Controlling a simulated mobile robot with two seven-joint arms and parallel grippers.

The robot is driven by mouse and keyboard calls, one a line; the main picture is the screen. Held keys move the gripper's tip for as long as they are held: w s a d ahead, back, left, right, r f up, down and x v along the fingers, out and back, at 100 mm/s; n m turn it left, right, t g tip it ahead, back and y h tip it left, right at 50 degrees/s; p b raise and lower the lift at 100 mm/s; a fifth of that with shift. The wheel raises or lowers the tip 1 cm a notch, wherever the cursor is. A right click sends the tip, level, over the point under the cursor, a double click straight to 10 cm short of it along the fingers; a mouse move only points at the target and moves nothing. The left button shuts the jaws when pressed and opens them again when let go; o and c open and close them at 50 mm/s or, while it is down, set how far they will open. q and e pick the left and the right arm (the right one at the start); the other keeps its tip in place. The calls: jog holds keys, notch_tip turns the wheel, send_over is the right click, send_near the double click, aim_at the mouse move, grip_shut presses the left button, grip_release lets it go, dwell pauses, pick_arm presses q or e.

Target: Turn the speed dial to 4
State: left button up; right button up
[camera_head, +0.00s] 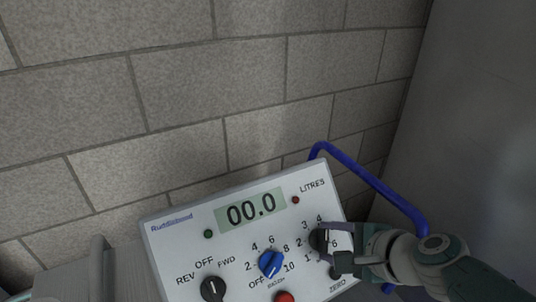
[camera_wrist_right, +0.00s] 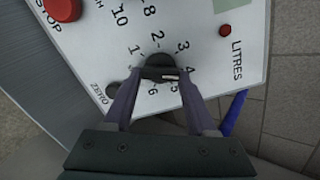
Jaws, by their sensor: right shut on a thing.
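A white control panel (camera_head: 180,255) carries several dials. My right gripper (camera_head: 325,240) is shut on a black dial (camera_wrist_right: 158,60) ringed by the numbers 1 to 6. In the right wrist view the fingers (camera_wrist_right: 158,74) grip its bar from both sides. A white mark on the bar points right, roughly toward 4 or 5. A blue dial (camera_head: 271,263) with OFF and 2 to 10 sits to the left of the gripped dial; the small label under it is too blurred to read surely. My left gripper is not in view.
A black REV/OFF/FWD dial (camera_head: 213,289) and a red button (camera_head: 285,298) are lower on the panel. The display (camera_head: 251,208) reads 00.0. A blue tube rail (camera_head: 370,180) curves behind the panel's right side. A block wall (camera_head: 180,90) stands behind.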

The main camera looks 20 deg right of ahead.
dwell(0.4)
jog(key=o, duration=1.4)
jog(key=shift+c, duration=0.2)
jog(key=shift+s+r+p, duration=0.3)
jog(key=shift+r+p, duration=0.1)
jog(key=p+v, duration=0.3)
jog(key=v, duration=0.5)
jog(key=shift+s+r+p, duration=0.25)
jog(key=shift+s+p, duration=0.15)
jog(key=shift+d, duration=0.1)
